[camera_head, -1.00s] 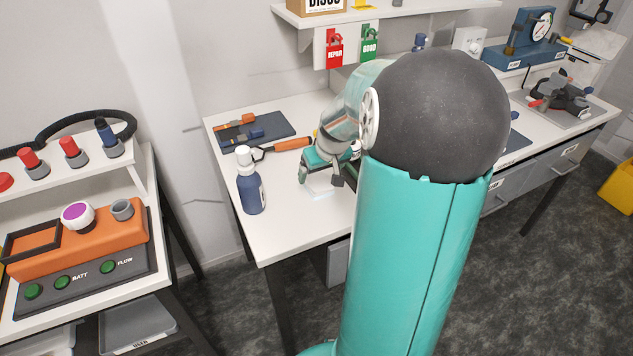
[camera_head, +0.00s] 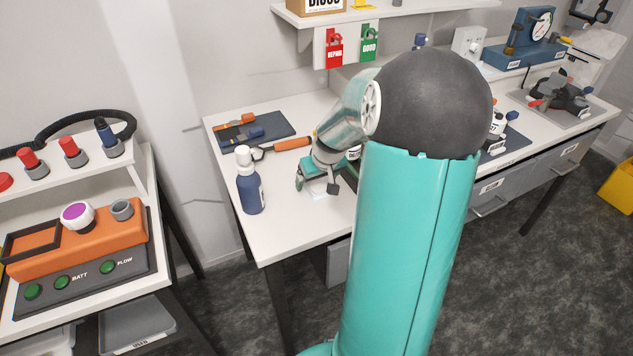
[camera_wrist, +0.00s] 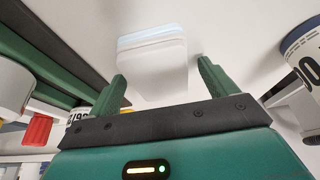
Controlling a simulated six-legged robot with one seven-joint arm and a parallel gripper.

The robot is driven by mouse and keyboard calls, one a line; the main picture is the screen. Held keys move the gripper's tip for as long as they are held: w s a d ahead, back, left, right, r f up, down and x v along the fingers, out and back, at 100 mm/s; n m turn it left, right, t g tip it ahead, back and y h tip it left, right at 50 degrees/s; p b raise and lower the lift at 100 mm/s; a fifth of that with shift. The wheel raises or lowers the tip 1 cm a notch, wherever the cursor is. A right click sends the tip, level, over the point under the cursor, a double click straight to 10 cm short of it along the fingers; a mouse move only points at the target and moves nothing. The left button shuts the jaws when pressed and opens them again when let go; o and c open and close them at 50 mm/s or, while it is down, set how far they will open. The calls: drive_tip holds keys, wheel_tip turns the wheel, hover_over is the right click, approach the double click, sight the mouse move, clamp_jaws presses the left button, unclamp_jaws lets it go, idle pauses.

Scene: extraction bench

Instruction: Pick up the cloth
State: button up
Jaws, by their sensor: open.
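The cloth (camera_wrist: 152,62) is a folded white pad with a pale blue edge, lying on the white bench top. It lies between and slightly ahead of my two green fingers in the wrist view. My gripper (camera_wrist: 160,74) is open, with one finger on either side of the cloth, and nothing is clamped. In the head view my gripper (camera_head: 317,185) is low over the bench, and only a small pale part of the cloth (camera_head: 318,195) shows below it. I cannot tell whether the fingers touch the cloth or bench.
A dark blue bottle with a white cap (camera_head: 250,182) stands left of my gripper. An orange-handled tool (camera_head: 291,144) lies behind it, and a dark mat (camera_head: 266,130) with tools is at the back left. Bare bench (camera_head: 285,230) lies in front.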

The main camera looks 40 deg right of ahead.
drive_tip(key=c, duration=1.1)
drive_tip(key=shift+r, duration=0.5)
wheel_tip(320, 180, up, 3)
drive_tip(key=shift+f, duration=0.15)
drive_tip(key=s+a+r, duration=0.2)
drive_tip(key=s+r, duration=0.1)
drive_tip(key=s, duration=0.1)
drive_tip(key=s+a+r, duration=0.6)
drive_tip(key=s, duration=0.1)
drive_tip(key=shift+s+r, duration=0.3)
drive_tip(key=shift+r, duration=0.05)
